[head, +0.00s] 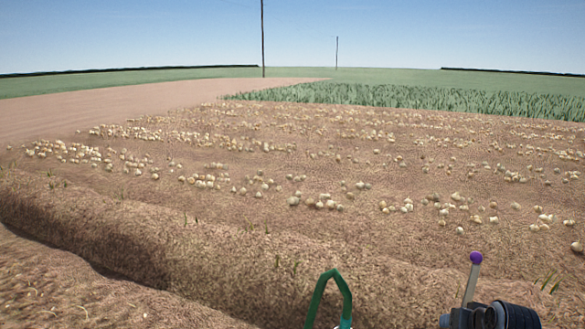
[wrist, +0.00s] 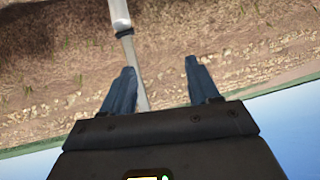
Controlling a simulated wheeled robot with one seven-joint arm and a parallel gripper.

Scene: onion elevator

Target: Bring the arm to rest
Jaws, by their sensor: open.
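My gripper (wrist: 160,64) shows in the wrist view with its two blue-grey fingers spread apart. I see nothing held between them. A pale grey rod with a thicker white end (wrist: 120,12) runs down from the top of the wrist view, passing close to the left finger; whether it touches the finger I cannot tell. In the wrist view the ground is above and the sky below. In the head view, dark round parts (head: 515,316) show at the bottom right edge; I cannot tell whether they belong to my arm.
A pale lever with a purple knob (head: 476,258) stands at the bottom right. A green hooped frame (head: 340,279) rises at the bottom middle. Beyond lies a soil bed (head: 230,235) with rows of pale onions (head: 320,202). Green crops, poles and open fields lie further off.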

